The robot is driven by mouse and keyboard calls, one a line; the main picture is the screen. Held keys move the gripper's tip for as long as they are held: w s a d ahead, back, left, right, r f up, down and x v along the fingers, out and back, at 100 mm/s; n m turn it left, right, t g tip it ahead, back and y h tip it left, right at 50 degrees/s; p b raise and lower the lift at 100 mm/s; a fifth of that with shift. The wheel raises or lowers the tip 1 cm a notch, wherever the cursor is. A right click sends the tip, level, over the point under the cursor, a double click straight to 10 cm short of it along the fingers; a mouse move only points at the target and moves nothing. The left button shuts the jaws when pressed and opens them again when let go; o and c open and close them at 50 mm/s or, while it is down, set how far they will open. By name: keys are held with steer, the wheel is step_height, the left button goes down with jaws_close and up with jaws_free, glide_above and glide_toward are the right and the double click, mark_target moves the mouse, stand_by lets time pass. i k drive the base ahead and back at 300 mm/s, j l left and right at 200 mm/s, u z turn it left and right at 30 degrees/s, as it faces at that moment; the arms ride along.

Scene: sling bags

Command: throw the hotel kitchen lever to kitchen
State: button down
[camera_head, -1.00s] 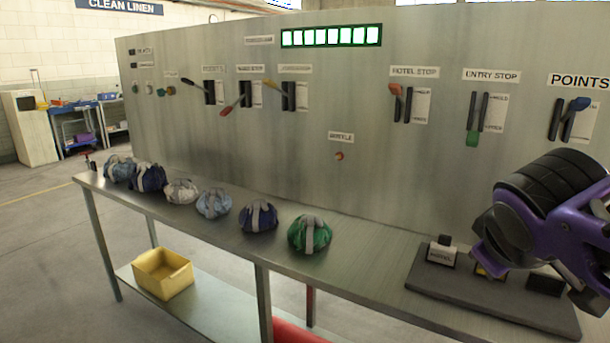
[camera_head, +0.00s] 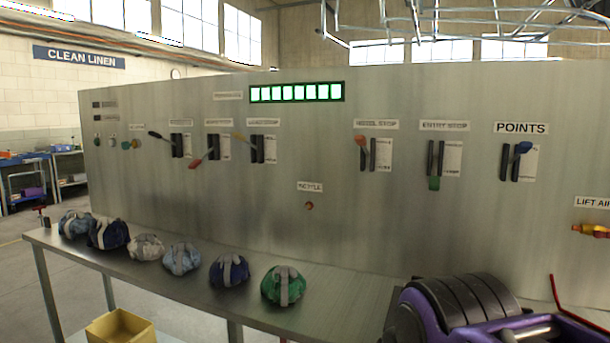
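The steel panel (camera_head: 400,220) carries several levers. The lever labelled POINTS has a blue handle (camera_head: 522,147), which sits near the top of its dark slotted plate (camera_head: 508,166). The small white card (camera_head: 526,164) beside it is too blurred to read. No label reading hotel kitchen can be made out, so I cannot tell from its marking which lever is that one. The stop levers nearby have an orange handle (camera_head: 361,140) and a green handle (camera_head: 434,183). Part of my purple and black arm fills the bottom right. My gripper's fingertips do not show.
Several sling bags, such as the green one (camera_head: 283,286), lie in a row on the steel bench (camera_head: 335,310) under the panel. A yellow bin (camera_head: 121,327) is below the bench. A yellow-orange fitting (camera_head: 590,230) is under the LIFT AIR label. The panel's face is unobstructed around the POINTS lever.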

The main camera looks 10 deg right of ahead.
mark_target(524, 147)
steer(key=z, duration=1.35)
